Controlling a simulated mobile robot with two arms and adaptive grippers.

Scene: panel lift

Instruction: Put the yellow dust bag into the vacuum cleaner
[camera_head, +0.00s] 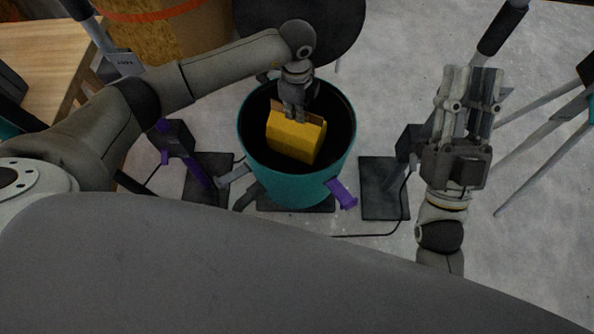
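The yellow dust bag (293,139) is inside the open top of the teal vacuum cleaner (291,188), tilted a little and apart from most of the dark inner wall. Its brown top edge faces up toward my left gripper (294,113). My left gripper points down into the opening, with its fingertips at the bag's top edge. The fingertips are small and dark here, and the bag seems to be held between them. My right gripper (474,80) is raised to the right of the vacuum cleaner, away from it, with nothing seen in it. Its fingers point away from me.
Dark flat plates (384,189) with stands lie on both sides of the vacuum cleaner. Purple latches (342,193) stick out from its side. A black round top (300,25) and a wooden drum (180,38) stand behind. Tripod legs (545,150) are at the right. A cable runs along the floor.

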